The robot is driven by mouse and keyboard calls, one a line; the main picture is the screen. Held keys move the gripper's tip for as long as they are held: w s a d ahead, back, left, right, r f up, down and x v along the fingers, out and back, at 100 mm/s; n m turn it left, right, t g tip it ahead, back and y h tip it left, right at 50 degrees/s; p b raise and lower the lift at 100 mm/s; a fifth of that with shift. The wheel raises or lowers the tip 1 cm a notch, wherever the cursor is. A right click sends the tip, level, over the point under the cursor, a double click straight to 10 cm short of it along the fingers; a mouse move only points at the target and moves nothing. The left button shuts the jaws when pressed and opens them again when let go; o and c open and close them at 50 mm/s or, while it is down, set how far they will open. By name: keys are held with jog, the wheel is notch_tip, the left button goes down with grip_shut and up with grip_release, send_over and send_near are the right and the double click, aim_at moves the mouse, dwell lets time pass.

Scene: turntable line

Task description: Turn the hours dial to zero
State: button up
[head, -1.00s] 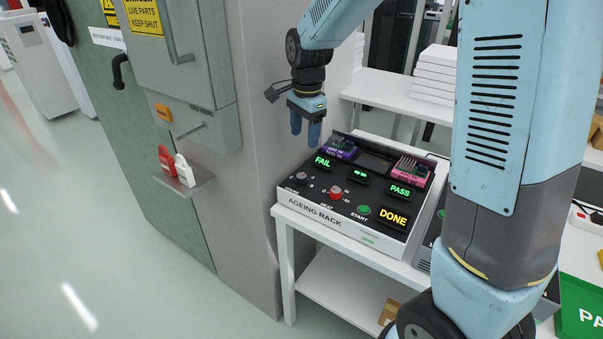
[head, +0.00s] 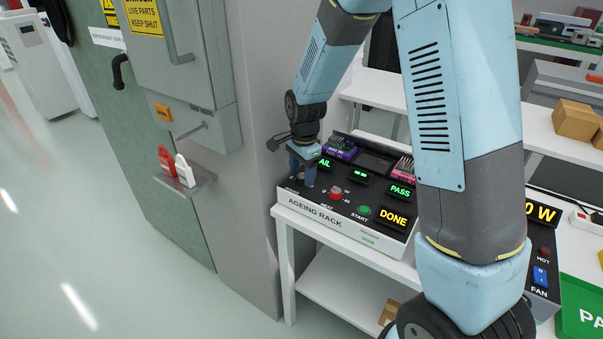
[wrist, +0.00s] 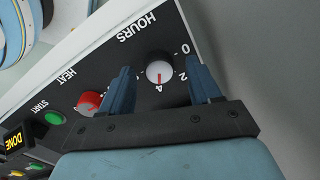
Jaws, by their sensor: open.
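The hours dial (wrist: 159,71) is a round pale knob on the black panel of the ageing rack (head: 318,212). In the wrist view its red mark points toward the 4; the 2 and the 0 stand round to the right. My gripper (head: 301,178) is down at the rack's left end. In the wrist view, one blue finger (wrist: 121,92) is on the left of the dial and the other (wrist: 204,84) on its right. The jaws are open, with gaps visible beside the knob. In the head view the fingers mostly hide the dial.
The red heat knob (head: 336,190) and green start button (head: 364,210) are to the right of the dial. Lit displays read PASS (head: 401,191) and DONE (head: 393,217). A grey cabinet wall (head: 250,170) stands close on the left.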

jog(key=shift+f, duration=0.3)
jog(key=shift+c, duration=0.2)
jog(key=c, duration=0.9)
jog(key=shift+a, duration=0.2)
jog(key=shift+c, duration=0.5)
jog(key=shift+d, duration=0.1)
jog(key=shift+w, duration=0.1)
